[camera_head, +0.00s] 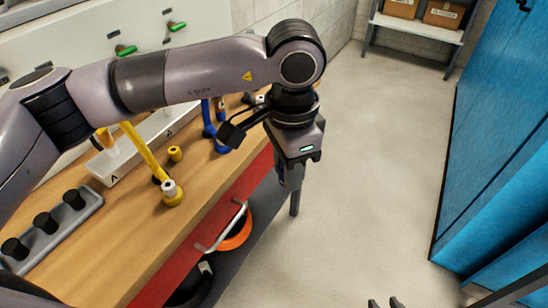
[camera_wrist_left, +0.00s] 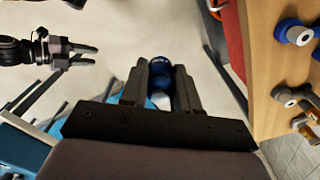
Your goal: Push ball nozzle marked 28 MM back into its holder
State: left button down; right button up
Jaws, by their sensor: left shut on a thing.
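My left gripper (camera_head: 291,182) hangs past the front edge of the workbench, above the floor. In the left wrist view its fingers (camera_wrist_left: 161,88) are shut on a dark blue ball nozzle (camera_wrist_left: 160,68); no size mark on it is readable. The arm and fingers hide most of it in the head view. A white holder (camera_head: 125,172) stands on the bench, partly behind my left arm. My right gripper (camera_head: 385,303) shows only its fingertips at the bottom edge of the head view. In the left wrist view it (camera_wrist_left: 85,54) is open and empty.
A yellow tool (camera_head: 172,193), blue tools (camera_head: 222,146) and a grey rack (camera_head: 72,215) with black knobs are on the wooden bench (camera_head: 120,245). A red drawer front with a handle (camera_head: 222,228) faces the floor. Blue cabinets (camera_head: 500,140) stand right; open floor lies between.

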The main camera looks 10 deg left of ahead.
pick_arm(q)
jog(key=shift+w+d+f+m, duration=0.1)
jog(key=shift+d+f+m, duration=0.15)
jog(key=shift+f+m, duration=0.05)
jog(key=s+a+r+n, duration=0.1)
jog(key=a+r+n, duration=0.7)
jog(key=a+r, duration=0.1)
jog(key=shift+s+r, duration=0.15)
jog(key=shift+s, duration=0.2)
jog(key=shift+d, duration=0.1)
jog(key=w+d+n, duration=0.3)
jog(key=d+n, duration=0.1)
jog(key=d, duration=0.7)
jog(key=shift+w+n, duration=0.25)
jog(key=shift+n, duration=0.05)
jog(key=a+f, duration=0.4)
jog(key=a, duration=0.3)
jog(key=s+a+f, duration=0.1)
jog(key=a+f, duration=0.4)
jog(key=a, duration=0.2)
jog(key=a+f, duration=0.4)
jog(key=a, duration=0.3)
jog(key=shift+s+a+f, duration=0.2)
jog(key=shift+s+f, duration=0.05)
jog(key=shift+f, duration=0.15)
